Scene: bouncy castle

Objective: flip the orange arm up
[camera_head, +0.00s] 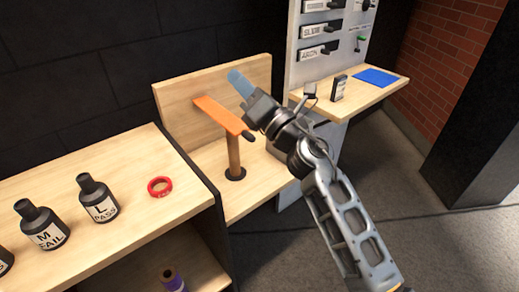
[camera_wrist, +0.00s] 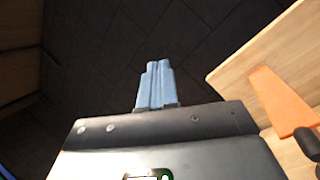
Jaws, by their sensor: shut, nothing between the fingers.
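The orange arm (camera_head: 217,113) is a flat bar on top of a brown wooden post (camera_head: 234,155) with a round dark foot. It lies roughly level, with a dark knob (camera_head: 248,135) at its right end. My gripper (camera_head: 236,80), with blue fingers, is shut and empty. In the head view it shows just above and to the right of the bar, in front of the wooden back panel. In the wrist view the shut fingers (camera_wrist: 156,84) point at dark tiles, and the orange arm (camera_wrist: 282,98) is off to the right, apart from them.
A wooden back panel (camera_head: 175,95) stands behind the post. At left, a bench holds dark bottles (camera_head: 97,198) and a red ring (camera_head: 160,187). At right, a grey panel (camera_head: 297,62) with labelled switches rises over a shelf with a small black box (camera_head: 339,88) and blue mat (camera_head: 375,77).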

